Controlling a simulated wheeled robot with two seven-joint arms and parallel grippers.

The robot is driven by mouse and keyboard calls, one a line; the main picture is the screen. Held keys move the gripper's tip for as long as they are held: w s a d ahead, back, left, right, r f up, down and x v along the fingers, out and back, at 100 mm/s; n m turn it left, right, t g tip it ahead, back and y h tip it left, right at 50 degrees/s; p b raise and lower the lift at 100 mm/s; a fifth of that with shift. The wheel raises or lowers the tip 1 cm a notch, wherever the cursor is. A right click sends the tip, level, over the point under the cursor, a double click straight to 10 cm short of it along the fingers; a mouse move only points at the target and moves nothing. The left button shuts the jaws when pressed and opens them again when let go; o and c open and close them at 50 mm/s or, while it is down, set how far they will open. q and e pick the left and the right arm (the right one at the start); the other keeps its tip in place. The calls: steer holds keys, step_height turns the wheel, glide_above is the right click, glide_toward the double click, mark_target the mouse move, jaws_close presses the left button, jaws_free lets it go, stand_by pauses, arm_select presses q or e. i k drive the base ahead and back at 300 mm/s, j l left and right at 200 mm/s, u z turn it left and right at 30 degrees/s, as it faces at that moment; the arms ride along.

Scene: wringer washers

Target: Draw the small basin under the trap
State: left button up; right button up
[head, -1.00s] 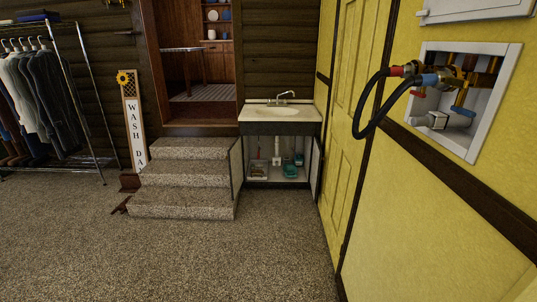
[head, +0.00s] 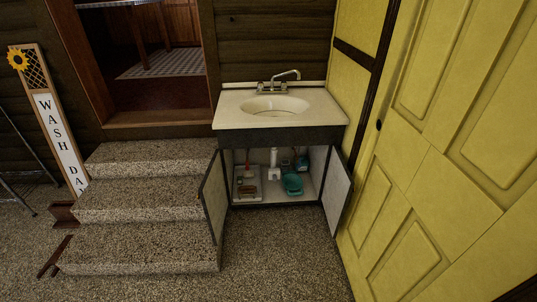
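The small basin (head: 292,184) is teal and sits on the floor of the open sink cabinet (head: 240,202), toward the right. The trap (head: 274,160) is a white pipe hanging below the sink bowl at the middle of the cabinet. The basin lies to the right of the trap and a little in front of it. Neither of my grippers shows in the head view.
Both cabinet doors stand open, the left door (head: 214,196) and the right door (head: 338,191). A brown item (head: 247,190) and small bottles are inside. Stone steps (head: 150,210) flank the left; a yellow door (head: 430,160) is at right. Carpet in front is clear.

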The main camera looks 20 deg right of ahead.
mark_target(291, 180)
steer(key=i+l, duration=0.15)
steer(key=i, duration=0.3)
steer(key=i+l, duration=0.1)
steer(key=i, duration=0.3)
steer(key=i+l+u, duration=0.1)
steer(key=i, duration=0.35)
